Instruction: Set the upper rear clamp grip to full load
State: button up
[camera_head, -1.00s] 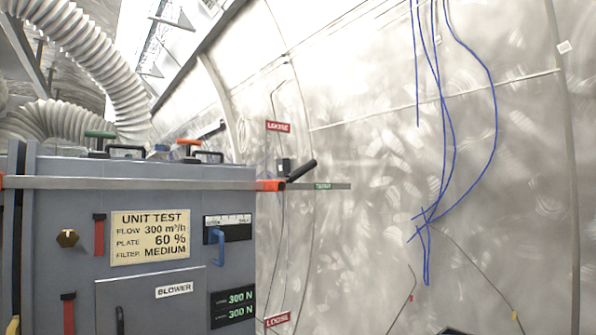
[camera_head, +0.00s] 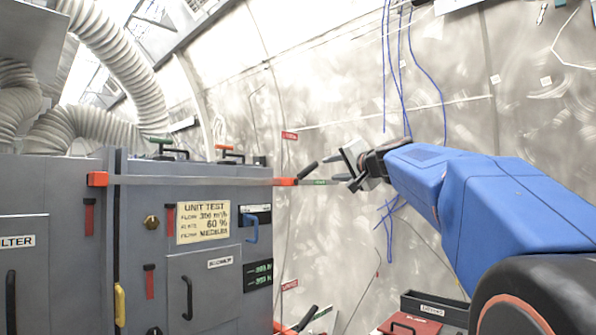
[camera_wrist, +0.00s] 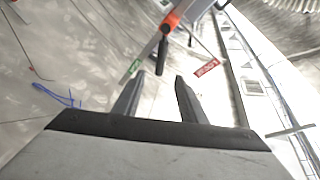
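The upper clamp has an orange end piece (camera_head: 285,182) on a long grey bar (camera_head: 200,181). Its black grip (camera_head: 307,170) slants up to the right, between a red label (camera_head: 290,135) above and a green label (camera_head: 318,182) beside it. My gripper (camera_head: 336,167) is open and empty, just right of the grip. In the wrist view the black grip (camera_wrist: 162,57) lies ahead of and between the open fingertips (camera_wrist: 156,82), apart from them. The red label reads LOOSE (camera_wrist: 206,68); the green label (camera_wrist: 135,66) is not legible.
A lower clamp with a black grip (camera_head: 307,318) shows at the bottom, near another red label (camera_head: 290,285). The grey cabinet (camera_head: 200,275) stands left, with a small green display (camera_head: 258,275). Blue cables (camera_head: 402,70) hang on the wall. A red box (camera_head: 408,325) sits below right.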

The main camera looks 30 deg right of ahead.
aim_at(310, 170)
jog(key=w, duration=1.7)
jog(key=shift+w+d+r, duration=0.15)
jog(key=shift+d, duration=0.25)
grip_shut()
